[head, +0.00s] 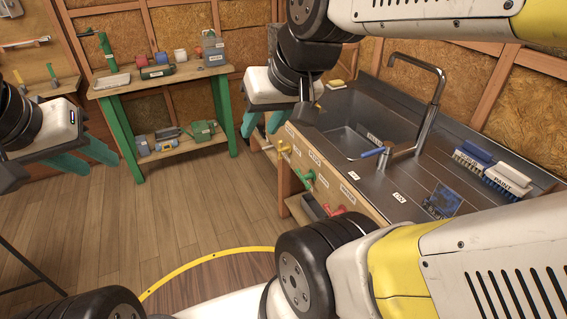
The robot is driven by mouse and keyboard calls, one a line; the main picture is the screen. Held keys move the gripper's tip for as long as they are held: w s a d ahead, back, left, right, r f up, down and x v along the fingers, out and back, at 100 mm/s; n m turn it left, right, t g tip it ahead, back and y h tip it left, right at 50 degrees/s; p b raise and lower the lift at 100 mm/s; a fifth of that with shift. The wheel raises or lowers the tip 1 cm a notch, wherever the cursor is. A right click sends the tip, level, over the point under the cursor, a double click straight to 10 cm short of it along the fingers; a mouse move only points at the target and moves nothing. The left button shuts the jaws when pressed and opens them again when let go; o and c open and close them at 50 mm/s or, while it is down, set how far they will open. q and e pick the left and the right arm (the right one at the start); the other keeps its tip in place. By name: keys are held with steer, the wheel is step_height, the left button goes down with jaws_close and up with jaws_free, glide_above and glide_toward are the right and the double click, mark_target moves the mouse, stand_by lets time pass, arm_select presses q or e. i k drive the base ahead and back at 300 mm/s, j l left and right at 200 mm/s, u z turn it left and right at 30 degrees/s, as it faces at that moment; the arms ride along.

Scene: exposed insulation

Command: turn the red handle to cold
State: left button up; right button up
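The red handle (340,210) sits low on the front face of the sink counter, partly hidden behind my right arm. Its exact angle is hard to read. White labels are on the counter front and top; one on top (399,197) seems to read COLD, but the print is small. My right gripper (263,128) is open and empty, with its teal fingers pointing down, up and to the left of the red handle and apart from it. My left gripper (98,164) is open and empty at the far left, over the floor, far from the handle.
A yellow handle (284,148) and a green handle (308,179) are on the same counter front. A green-legged shelf (108,125) stands behind. The floor between is clear.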

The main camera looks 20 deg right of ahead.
mark_target(341, 208)
steer(key=z, duration=0.45)
steer(key=l+z, duration=0.15)
steer(key=z, duration=0.75)
steer(key=k+l+u, duration=0.15)
steer(key=u, duration=0.3)
steer(key=k+l+u, duration=0.1)
steer(key=k+u, duration=0.15)
steer(key=u, duration=0.2)
steer(key=k+u, duration=0.2)
steer(key=u, duration=0.25)
